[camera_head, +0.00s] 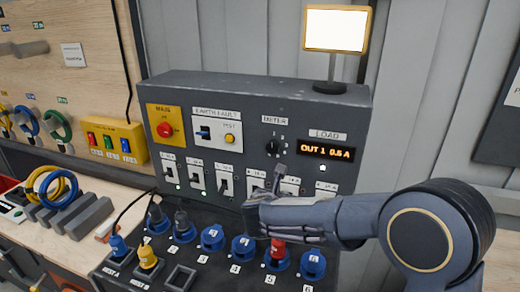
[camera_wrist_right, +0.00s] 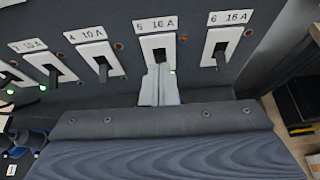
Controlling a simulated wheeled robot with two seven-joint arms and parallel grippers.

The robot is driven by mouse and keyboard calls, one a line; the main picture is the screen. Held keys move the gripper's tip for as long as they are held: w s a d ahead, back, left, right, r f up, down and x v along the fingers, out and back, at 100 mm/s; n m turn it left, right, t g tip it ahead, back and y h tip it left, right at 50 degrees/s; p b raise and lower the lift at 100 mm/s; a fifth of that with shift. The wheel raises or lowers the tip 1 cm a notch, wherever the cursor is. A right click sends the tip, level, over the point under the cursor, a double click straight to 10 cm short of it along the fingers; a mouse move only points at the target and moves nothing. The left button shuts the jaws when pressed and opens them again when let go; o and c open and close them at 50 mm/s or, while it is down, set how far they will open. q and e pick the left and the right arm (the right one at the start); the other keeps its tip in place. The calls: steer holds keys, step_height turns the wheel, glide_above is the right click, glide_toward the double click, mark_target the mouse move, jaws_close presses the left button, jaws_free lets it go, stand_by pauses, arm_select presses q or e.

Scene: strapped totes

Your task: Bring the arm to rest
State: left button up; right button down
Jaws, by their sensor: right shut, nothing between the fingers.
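My right gripper (camera_head: 279,171) reaches in from the right, in front of the dark grey control panel (camera_head: 345,115). Its fingers are shut with nothing between them and point at the row of breakers. In the right wrist view the shut fingertips (camera_wrist_right: 160,72) are just below the switch of breaker 5, marked 16 A (camera_wrist_right: 160,53). I cannot tell whether they touch it. Breaker 6 (camera_wrist_right: 220,47) is to the right and breaker 4 (camera_wrist_right: 101,62) to the left. My gripper and forearm hide part of the lower breakers in the head view. My left gripper is not in view.
Below is a socket deck with a red plug (camera_head: 277,248), dark plugs (camera_head: 182,222), and blue and yellow plugs (camera_head: 148,256). A load display (camera_head: 326,150) reads OUT 1 0.5 A. A lit screen (camera_head: 336,29) stands on top. Cable coils (camera_head: 54,188) lie left.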

steer(key=s+d+f+m+g+y+b, duration=0.1)
steer(key=s+d+f+m+g, duration=0.15)
steer(key=s+d+m, duration=0.6)
steer(key=s+d+f+m+g+y+b, duration=0.1)
steer(key=s+d+m+g, duration=0.3)
steer(key=s+d+m, duration=0.5)
steer(key=s+a+f+m+y+b, duration=0.1)
steer(key=s+a+m+y, duration=0.2)
steer(key=s+m, duration=0.4)
steer(key=s+a+f+m+y+b, duration=0.1)
steer(key=s+a+m+y, duration=0.3)
steer(key=s+m, duration=0.4)
steer(key=s+a+f, duration=0.1)
steer(key=s, duration=0.2)
steer(key=shift+s+a+f, duration=0.15)
steer(key=shift+s+f, duration=0.05)
steer(key=shift+f, duration=0.05)
steer(key=shift+t, duration=0.25)
